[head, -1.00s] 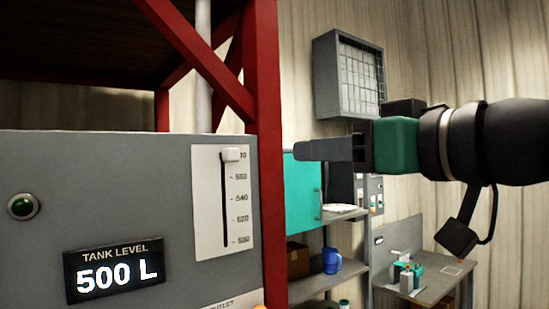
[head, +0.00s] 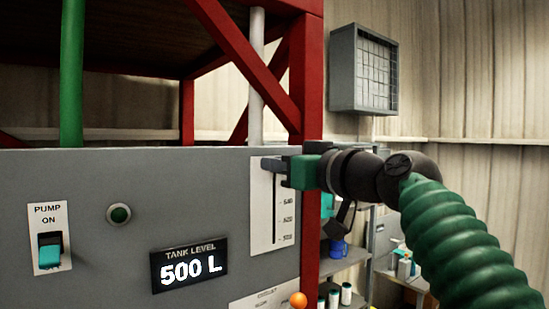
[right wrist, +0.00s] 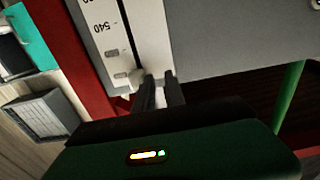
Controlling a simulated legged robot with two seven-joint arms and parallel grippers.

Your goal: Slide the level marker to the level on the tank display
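The level scale (head: 262,222) is a white panel with a dark vertical slot, on the grey tank front. It also shows upside down in the right wrist view (right wrist: 104,30). The tank display (head: 189,266) reads 500 L. My right gripper (head: 270,164) is at the top of the slot and covers the upper scale marks. In the right wrist view its two dark fingers (right wrist: 160,92) show a narrow gap between them. A pale knob (right wrist: 138,78), apparently the level marker, is right beside the fingertips. I cannot tell whether they hold it. My left gripper is not in view.
A red frame post (head: 311,100) stands just right of the scale. An orange knob (head: 298,299) is low, below the scale.

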